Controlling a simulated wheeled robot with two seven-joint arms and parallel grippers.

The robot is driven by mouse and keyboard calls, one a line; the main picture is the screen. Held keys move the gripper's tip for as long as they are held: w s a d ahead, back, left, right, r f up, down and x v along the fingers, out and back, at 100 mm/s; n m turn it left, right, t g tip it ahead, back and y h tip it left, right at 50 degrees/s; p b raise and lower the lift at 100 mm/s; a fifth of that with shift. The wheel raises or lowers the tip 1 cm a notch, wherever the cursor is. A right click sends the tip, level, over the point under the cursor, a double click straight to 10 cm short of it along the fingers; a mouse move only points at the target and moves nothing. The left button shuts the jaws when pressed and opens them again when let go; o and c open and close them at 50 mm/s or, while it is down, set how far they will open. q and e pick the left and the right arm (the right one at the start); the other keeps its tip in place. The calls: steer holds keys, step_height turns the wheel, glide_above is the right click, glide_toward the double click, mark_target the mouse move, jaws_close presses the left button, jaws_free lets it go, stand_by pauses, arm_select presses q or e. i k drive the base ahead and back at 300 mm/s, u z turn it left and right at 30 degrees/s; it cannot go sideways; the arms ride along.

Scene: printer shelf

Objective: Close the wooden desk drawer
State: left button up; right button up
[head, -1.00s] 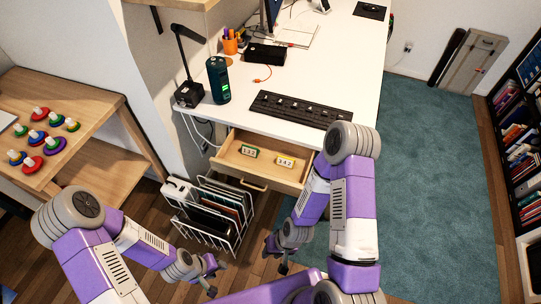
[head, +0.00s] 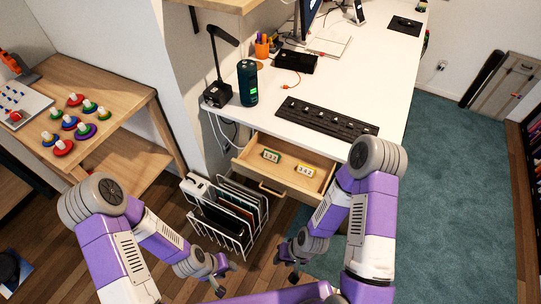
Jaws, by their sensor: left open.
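The wooden desk drawer (head: 312,183) stands pulled out from under the white desk, with two small numbered blocks inside, one green-edged (head: 271,156) and one yellow (head: 305,171). Its handle (head: 272,189) is on the front face. My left gripper (head: 226,283) is open and empty, low in front of the file rack and apart from the drawer. My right gripper (head: 287,272) is below and in front of the drawer, apart from it; its fingers are too small to judge. My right arm hides the drawer's right end.
A white wire file rack (head: 225,215) stands on the floor left of the drawer. The white desk (head: 375,65) holds a keyboard (head: 325,117), a dark canister (head: 248,84) and a lamp (head: 217,95). A wooden side table (head: 110,150) is at the left.

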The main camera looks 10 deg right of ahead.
mark_target(289, 161)
steer(key=u, duration=1.45)
steer(key=k, duration=1.2)
steer(key=z, duration=1.9)
steer(key=i, duration=0.5)
steer(key=z, duration=0.05)
